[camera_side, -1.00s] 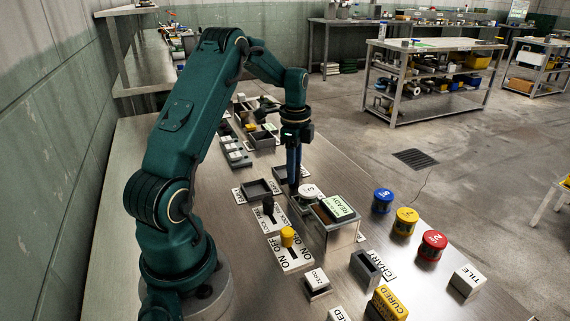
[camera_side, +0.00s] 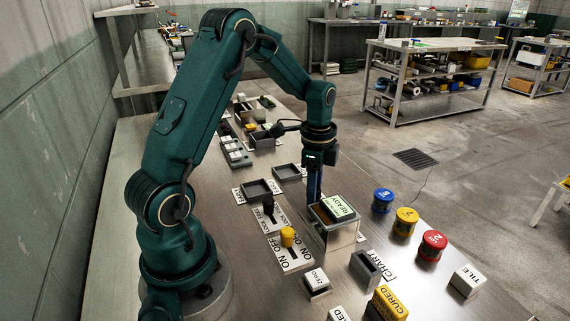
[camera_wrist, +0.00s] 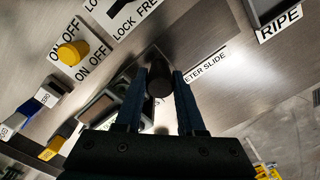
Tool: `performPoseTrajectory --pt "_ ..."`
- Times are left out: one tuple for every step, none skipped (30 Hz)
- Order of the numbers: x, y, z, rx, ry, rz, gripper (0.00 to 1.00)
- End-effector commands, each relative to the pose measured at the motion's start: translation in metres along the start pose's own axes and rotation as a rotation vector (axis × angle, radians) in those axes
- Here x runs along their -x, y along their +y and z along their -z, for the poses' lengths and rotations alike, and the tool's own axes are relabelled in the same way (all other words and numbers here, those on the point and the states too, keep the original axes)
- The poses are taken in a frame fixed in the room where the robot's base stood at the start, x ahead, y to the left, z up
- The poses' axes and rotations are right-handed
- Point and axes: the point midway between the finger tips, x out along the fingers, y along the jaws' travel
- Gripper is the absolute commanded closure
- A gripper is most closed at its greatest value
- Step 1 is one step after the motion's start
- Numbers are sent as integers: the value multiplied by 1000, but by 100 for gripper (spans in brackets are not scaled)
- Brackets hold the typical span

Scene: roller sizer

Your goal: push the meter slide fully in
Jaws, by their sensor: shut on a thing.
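My gripper (camera_wrist: 159,73) is shut on a dark round knob (camera_wrist: 158,84) beside the METER SLIDE label (camera_wrist: 207,64) in the wrist view. In the side view my gripper (camera_side: 314,196) points down right behind the metal box (camera_side: 338,240) with the READY panel (camera_side: 340,207) on top. The slide's body is not clearly visible; the box and my fingers hide that spot. No gap between gripper and box can be made out in the side view.
A yellow ON/OFF knob (camera_side: 287,236) and a black LOCK/FREE knob (camera_side: 268,207) stand left of the box. Blue (camera_side: 382,200), yellow (camera_side: 406,221) and red (camera_side: 432,244) cans stand to the right. Open grey trays (camera_side: 257,189) lie behind.

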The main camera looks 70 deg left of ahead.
Motion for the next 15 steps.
performPoseTrajectory --pt "2 2 3 0 4 0 100" --pt "2 3 4 0 4 -1 100" --pt "1 3 4 1 5 -2 100" --pt "1 3 4 2 5 -2 100" --pt "1 4 4 2 6 -3 100" --pt "1 4 5 2 6 -5 100" --pt "1 4 5 2 6 -5 100" --pt "1 4 5 1 6 -6 100" --pt "1 4 5 0 6 -7 100" --pt "1 5 5 0 5 -7 100" --pt "1 5 5 0 6 -8 50" --pt "1 5 5 -1 5 -7 35" --pt "1 4 5 0 5 -7 32" --pt "1 4 5 0 5 -7 32" --pt "1 4 4 0 4 -7 32"
